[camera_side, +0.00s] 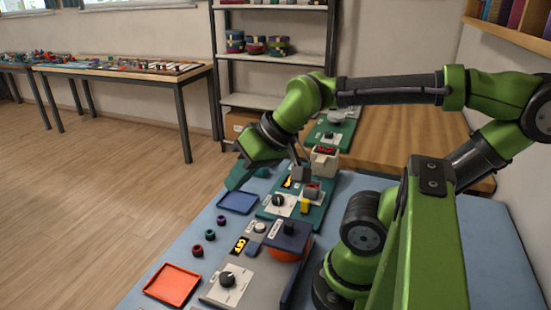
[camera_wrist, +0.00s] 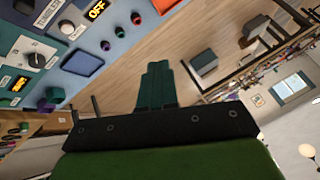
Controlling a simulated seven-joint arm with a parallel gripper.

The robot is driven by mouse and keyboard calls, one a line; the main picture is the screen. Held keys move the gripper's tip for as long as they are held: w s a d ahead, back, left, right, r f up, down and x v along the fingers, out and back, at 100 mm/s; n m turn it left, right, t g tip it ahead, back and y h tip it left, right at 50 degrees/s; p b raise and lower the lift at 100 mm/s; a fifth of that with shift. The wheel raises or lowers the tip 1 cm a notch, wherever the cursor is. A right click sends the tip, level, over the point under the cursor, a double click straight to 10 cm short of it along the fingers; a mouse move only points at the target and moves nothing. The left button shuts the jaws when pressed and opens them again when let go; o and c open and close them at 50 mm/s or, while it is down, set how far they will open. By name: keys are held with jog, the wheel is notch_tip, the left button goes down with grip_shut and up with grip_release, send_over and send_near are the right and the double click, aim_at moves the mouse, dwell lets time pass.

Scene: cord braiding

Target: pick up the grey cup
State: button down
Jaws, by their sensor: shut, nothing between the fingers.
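I cannot pick out a grey cup for certain in either view. My gripper (camera_side: 233,186) is in the air above the far left edge of the blue work table, near the blue tray (camera_side: 238,202). In the wrist view its two dark teal fingers (camera_wrist: 157,68) are together, with nothing between them. Small round pieces in purple (camera_side: 221,220), teal (camera_side: 210,235) and red (camera_side: 197,251) stand on the table, apart from the gripper.
An orange tray (camera_side: 172,284) lies at the table's near left. Panels with knobs and displays (camera_side: 283,203) fill the middle. An orange bowl-like part (camera_side: 288,250) sits under a dark block. Wooden floor (camera_side: 100,190) lies left of the table.

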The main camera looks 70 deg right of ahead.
jog(key=shift+s+a+r, duration=0.1)
jog(key=shift+a+r, duration=0.05)
jog(key=shift+a, duration=0.15)
jog(key=c, duration=1.8)
grip_release()
jog(key=o, duration=1.4)
jog(key=shift+o, duration=0.2)
